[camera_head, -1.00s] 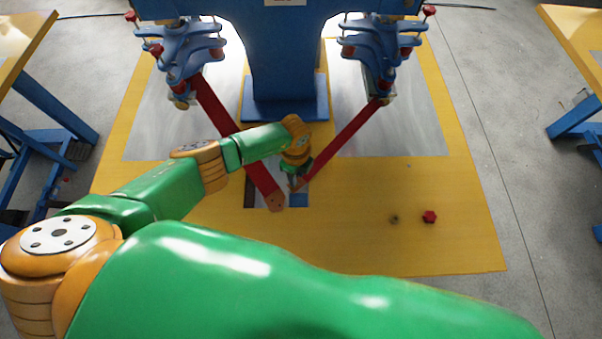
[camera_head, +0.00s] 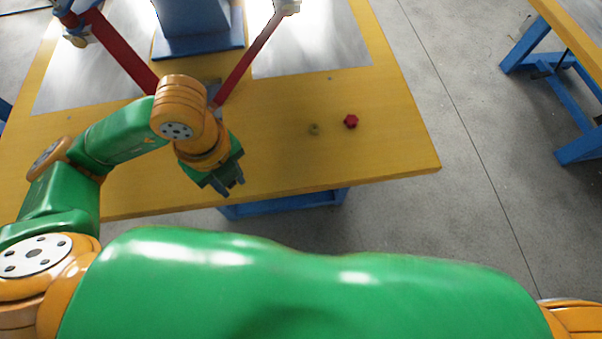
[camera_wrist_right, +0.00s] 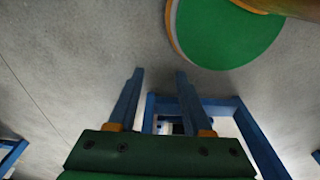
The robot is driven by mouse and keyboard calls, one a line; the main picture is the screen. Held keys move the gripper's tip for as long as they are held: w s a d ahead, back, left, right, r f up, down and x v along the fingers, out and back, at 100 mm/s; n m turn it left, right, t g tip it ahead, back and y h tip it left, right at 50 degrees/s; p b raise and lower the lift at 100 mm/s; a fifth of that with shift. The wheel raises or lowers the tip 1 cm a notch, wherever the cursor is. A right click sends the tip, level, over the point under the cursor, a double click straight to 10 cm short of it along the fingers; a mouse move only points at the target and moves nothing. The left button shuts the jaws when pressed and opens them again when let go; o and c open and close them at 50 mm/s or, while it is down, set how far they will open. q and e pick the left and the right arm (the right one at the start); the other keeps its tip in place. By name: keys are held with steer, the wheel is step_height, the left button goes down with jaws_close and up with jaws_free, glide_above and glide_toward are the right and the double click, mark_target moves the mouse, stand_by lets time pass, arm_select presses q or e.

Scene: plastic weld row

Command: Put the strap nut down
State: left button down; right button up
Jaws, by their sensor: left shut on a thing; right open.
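My left gripper (camera_head: 231,187) points down over the near edge of the yellow table. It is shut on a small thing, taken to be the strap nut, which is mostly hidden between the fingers. A small dull brass nut (camera_head: 314,129) lies on the bare table top to the right of the gripper, apart from it. A red knob (camera_head: 351,121) lies just right of that nut. My right gripper (camera_wrist_right: 160,72) shows in the right wrist view, open and empty above the grey floor.
A blue column foot (camera_head: 198,42) stands between grey plates (camera_head: 310,45). The yellow table top (camera_head: 385,150) is clear at right. Another table stands at far right.

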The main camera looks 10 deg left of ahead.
arm_select(q)
steer(key=w+d+f+b, duration=0.1)
steer(key=w+f, duration=0.1)
steer(key=w, duration=0.3)
steer(key=w+d+f, duration=0.2)
steer(key=w+f, duration=0.1)
steer(key=w, duration=0.1)
glide_above(275, 160)
step_height(275, 160, down, 5)
steer(key=shift+d+f, duration=0.1)
steer(key=shift+f, duration=0.05)
step_height(275, 160, down, 3)
steer(key=shift+r, duration=0.15)
arm_select(e)
steer(key=shift+w+a+f, duration=0.3)
steer(key=shift+a+f, duration=0.2)
steer(key=shift+a, duration=0.1)
arm_select(q)
steer(key=shift+f, duration=0.25)
steer(key=c, duration=0.6)
jaws_free()
arm_select(e)
steer(key=shift+f, duration=0.15)
